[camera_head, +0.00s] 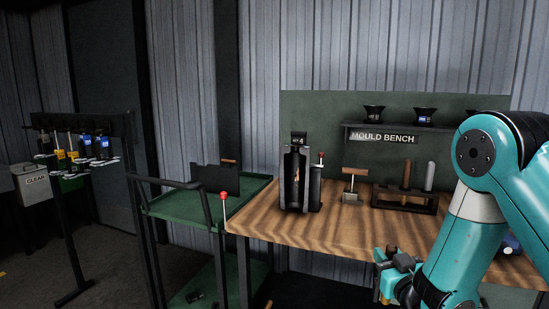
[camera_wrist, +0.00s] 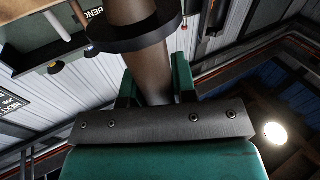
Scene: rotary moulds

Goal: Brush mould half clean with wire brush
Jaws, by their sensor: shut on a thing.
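The dark mould (camera_head: 297,182) stands upright at the left end of the wooden bench. Its hollow inner face shows, with a small orange patch in it. My gripper (camera_head: 390,277) is low in front of the bench, to the right of the mould and well apart from it. In the wrist view my gripper (camera_wrist: 155,90) is shut on a grey-brown round handle (camera_wrist: 150,65) with a wide dark collar (camera_wrist: 135,30). The far end of this held thing is hidden, so I cannot tell whether it is the wire brush.
On the bench (camera_head: 265,222) stand a wooden T-handled tool (camera_head: 353,182) and a dark rack (camera_head: 403,202) holding upright rods. A red-knobbed lever (camera_head: 321,165) is beside the mould. A green cart (camera_head: 180,212) stands left. Bare bench top lies in front of the mould.

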